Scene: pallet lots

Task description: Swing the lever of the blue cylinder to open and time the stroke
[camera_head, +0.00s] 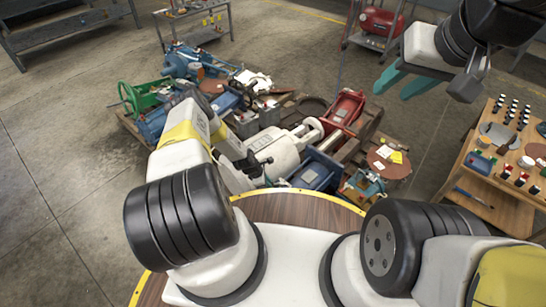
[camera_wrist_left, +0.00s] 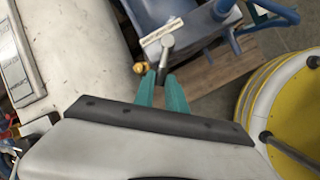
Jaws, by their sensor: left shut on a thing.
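In the left wrist view, my left gripper (camera_wrist_left: 163,82) has its teal fingers closed on the end of a grey lever (camera_wrist_left: 167,44). The lever rises from the fingertips toward a blue body (camera_wrist_left: 203,24) at the top, which I take to be the blue cylinder; its far end is cut off. A pale label strip (camera_wrist_left: 160,32) crosses behind the lever's upper end. In the head view, my left arm reaches over the pallet and its fingertips are hard to make out; a blue box-shaped part (camera_head: 316,172) shows beside it. My right gripper (camera_head: 407,82) is open and empty, high at the right.
A white cylinder (camera_wrist_left: 62,62) lies close on the left in the wrist view. The wooden pallet (camera_head: 372,122) is crowded with machine parts, including a red unit (camera_head: 345,107) and a green handwheel (camera_head: 130,98). A bench (camera_head: 490,160) with small parts stands right. Floor at left is clear.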

